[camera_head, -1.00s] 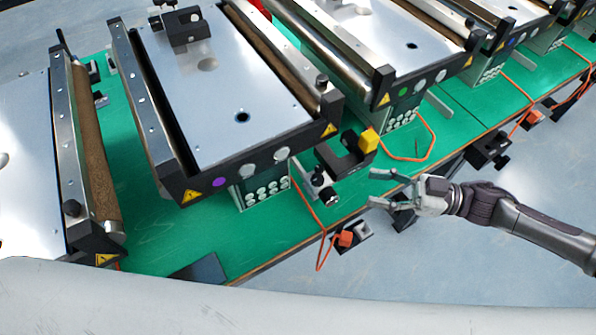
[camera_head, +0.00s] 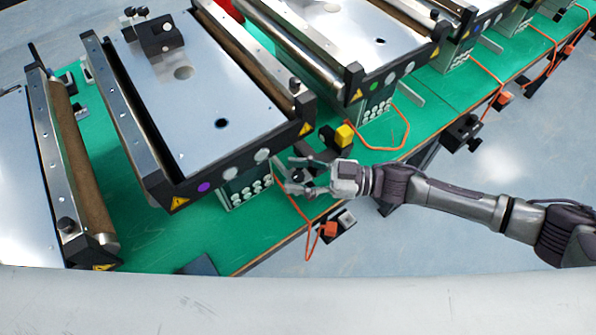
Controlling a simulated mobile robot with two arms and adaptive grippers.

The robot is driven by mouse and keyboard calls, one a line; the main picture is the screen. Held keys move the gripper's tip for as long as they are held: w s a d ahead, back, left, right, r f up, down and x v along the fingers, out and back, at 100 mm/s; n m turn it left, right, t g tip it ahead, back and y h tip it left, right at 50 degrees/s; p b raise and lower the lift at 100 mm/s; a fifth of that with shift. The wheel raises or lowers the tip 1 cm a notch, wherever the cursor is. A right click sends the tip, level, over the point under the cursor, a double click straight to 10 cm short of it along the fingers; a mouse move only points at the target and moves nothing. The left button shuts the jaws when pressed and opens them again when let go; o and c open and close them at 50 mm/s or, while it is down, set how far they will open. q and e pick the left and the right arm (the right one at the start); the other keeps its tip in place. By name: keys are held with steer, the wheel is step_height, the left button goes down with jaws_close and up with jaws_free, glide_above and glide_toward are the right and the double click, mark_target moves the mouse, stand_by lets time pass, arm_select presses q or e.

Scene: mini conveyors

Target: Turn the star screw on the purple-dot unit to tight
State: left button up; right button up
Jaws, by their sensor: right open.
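The purple-dot unit is a flat metal-topped conveyor (camera_head: 215,85) left of centre, with a purple dot (camera_head: 204,187) on its dark front rail. A black U-shaped bracket (camera_head: 326,150) with a yellow block (camera_head: 344,136) sits off its front right corner. A small dark and silver knob part, perhaps the star screw, lies by this bracket and is mostly hidden by my gripper. My right gripper (camera_head: 289,174) is open, with its fingers pointing left around or over that part. I cannot tell whether they touch it. My left gripper is not in view.
A green-dot unit (camera_head: 330,40) stands to the right and another conveyor (camera_head: 20,170) to the left. An orange cable (camera_head: 291,206) runs past the bench's front edge to an orange-and-black fitting (camera_head: 330,229). Bare green bench top (camera_head: 160,235) shows at front left.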

steer(key=shift+c, duration=1.2)
jaws_close()
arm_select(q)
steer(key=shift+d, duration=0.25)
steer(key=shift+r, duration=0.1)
